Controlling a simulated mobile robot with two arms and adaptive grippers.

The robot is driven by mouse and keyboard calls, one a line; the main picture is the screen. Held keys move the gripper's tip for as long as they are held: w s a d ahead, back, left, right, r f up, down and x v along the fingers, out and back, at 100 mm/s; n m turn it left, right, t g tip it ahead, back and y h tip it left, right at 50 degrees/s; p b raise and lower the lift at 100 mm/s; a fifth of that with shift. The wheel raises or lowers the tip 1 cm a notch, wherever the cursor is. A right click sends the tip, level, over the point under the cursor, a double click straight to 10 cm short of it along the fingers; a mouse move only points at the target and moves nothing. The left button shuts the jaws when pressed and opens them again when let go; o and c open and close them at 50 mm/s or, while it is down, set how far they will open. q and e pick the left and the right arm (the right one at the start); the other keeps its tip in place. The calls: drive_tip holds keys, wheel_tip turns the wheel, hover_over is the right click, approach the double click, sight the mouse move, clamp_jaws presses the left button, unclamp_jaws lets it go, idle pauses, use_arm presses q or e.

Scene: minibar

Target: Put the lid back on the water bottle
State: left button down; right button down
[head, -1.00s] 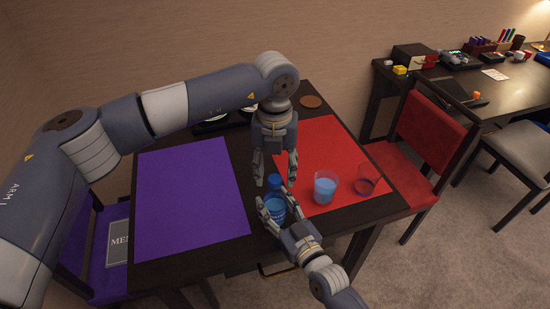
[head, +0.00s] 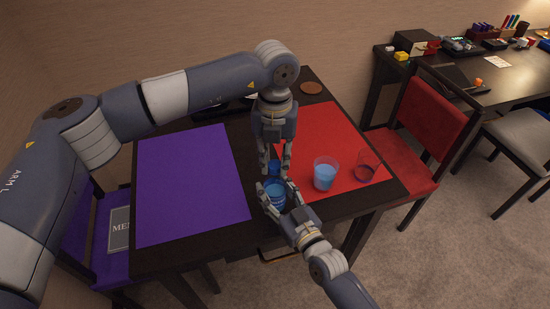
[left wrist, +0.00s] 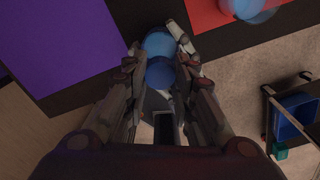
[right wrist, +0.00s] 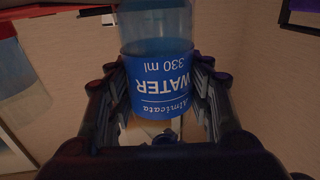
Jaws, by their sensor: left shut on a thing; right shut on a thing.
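The water bottle (head: 275,195) is upright near the table's front edge, with a blue label that fills the right wrist view (right wrist: 163,85). My right gripper (head: 276,192) is shut around the bottle's body from the front right. The blue lid (head: 273,168) is at the top of the bottle. My left gripper (head: 275,171) points down from above and is shut on the lid. The fingers hide where lid and neck meet, so I cannot tell whether the lid is seated. In the left wrist view, blue round shapes overlap between my left fingers.
A glass of blue liquid (head: 324,174) and an empty reddish glass (head: 366,167) stand right of the bottle on the red mat (head: 320,130). A clear purple mat (head: 190,190) lies left. A round brown coaster (head: 311,87) is at the back. A red chair (head: 400,166) stands right.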

use_arm(q)
drive_tip(key=m, duration=0.6)
drive_tip(key=shift+m, duration=0.3)
drive_tip(key=m, duration=0.3)
drive_tip(key=shift+m, duration=0.3)
drive_tip(key=m, duration=0.4)
drive_tip(key=shift+m, duration=0.4)
drive_tip(key=c, duration=1.2)
unclamp_jaws()
drive_tip(key=shift+c, duration=0.2)
wheel_tip(320, 180, up, 12)
